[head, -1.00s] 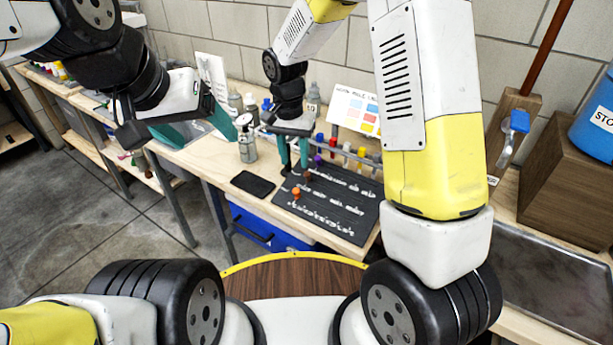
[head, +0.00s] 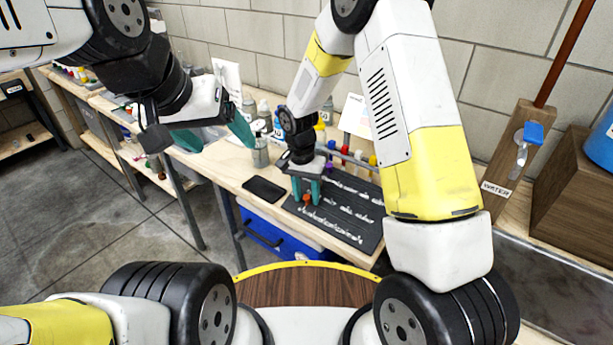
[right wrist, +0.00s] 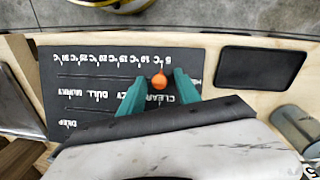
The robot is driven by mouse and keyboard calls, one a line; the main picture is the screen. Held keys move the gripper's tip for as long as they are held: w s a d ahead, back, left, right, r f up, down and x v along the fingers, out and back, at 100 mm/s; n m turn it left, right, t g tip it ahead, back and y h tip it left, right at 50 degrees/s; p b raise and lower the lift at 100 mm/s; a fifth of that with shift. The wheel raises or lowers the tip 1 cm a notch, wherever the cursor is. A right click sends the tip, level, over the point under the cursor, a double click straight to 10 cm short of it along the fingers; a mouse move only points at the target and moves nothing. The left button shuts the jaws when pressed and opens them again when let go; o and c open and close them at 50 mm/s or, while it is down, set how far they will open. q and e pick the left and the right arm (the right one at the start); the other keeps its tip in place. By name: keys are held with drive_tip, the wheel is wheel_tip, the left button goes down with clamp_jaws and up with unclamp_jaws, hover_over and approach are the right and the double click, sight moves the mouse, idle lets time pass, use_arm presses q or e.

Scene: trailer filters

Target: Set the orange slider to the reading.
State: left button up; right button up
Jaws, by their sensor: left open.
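The orange slider (head: 306,197) is a round knob on the dark slider board (head: 352,225). In the right wrist view the orange slider (right wrist: 160,80) sits by the low end of the temperature row, near the 5 and 10 °C marks. My right gripper (head: 306,190) is low over the board, pointing down. In the wrist view its teal fingers (right wrist: 159,88) stand on either side of the knob, with small gaps, so it looks open. My left gripper (head: 215,133) is open and empty, in the air left of the board. I cannot make out a temperature reading.
A black flat pad (head: 264,189) lies left of the board. Bottles, including a grey one (head: 260,152), and several coloured tubes stand behind. A blue bin (head: 262,232) is under the table.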

clamp_jaws()
idle(1.4)
